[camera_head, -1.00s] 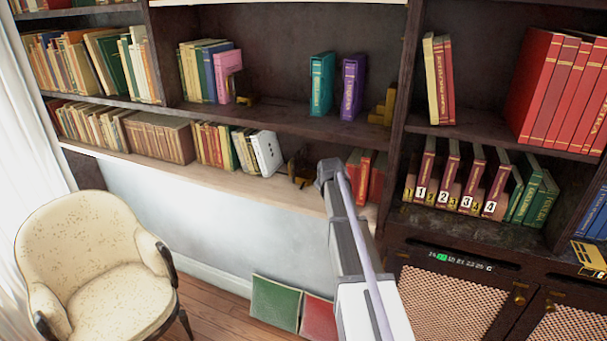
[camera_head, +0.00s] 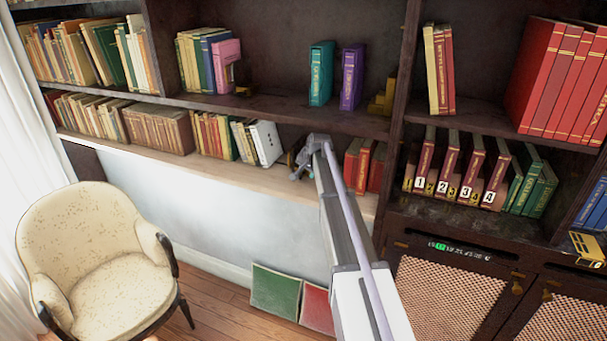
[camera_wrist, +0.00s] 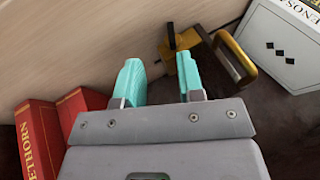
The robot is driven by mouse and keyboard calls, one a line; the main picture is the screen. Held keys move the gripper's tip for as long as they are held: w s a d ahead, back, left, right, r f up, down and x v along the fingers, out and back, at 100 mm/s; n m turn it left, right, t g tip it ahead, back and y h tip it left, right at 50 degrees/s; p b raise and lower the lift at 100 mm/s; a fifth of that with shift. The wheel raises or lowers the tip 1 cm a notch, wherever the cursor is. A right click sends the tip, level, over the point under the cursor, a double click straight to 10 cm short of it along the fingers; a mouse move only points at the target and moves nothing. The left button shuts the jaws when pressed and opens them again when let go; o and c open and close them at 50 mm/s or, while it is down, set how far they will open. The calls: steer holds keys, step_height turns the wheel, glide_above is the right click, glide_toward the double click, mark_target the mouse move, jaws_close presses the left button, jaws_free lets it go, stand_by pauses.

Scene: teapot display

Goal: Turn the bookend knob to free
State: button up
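The brass bookend (camera_wrist: 233,62) is on the lower shelf in the wrist view, beside a white book with black diamonds (camera_wrist: 283,45). A dark upright piece, perhaps its knob (camera_wrist: 170,36), stands at the bookend's left end, just beyond my fingertips. My gripper (camera_wrist: 157,64) is open, with a gap between its two teal fingers. The right finger is close to the bookend; I cannot tell if they touch. In the head view my gripper (camera_head: 303,154) is at the lower shelf and partly hides the bookend (camera_head: 293,168).
Red books (camera_head: 357,163) stand close to the right of my gripper. The white book (camera_head: 266,143) ends a row on the left. The shelf above (camera_head: 290,113) overhangs this space. A cream armchair (camera_head: 100,260) stands at the lower left.

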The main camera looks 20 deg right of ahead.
mark_target(303, 174)
steer(key=w, duration=0.3)
steer(key=shift+w+d+f, duration=0.15)
steer(key=f+b, duration=0.2)
steer(key=w+f+b, duration=0.1)
steer(key=f+b, duration=0.1)
steer(key=shift+w, duration=0.15)
steer(key=shift+w+f, duration=0.1)
steer(key=shift+w, duration=0.05)
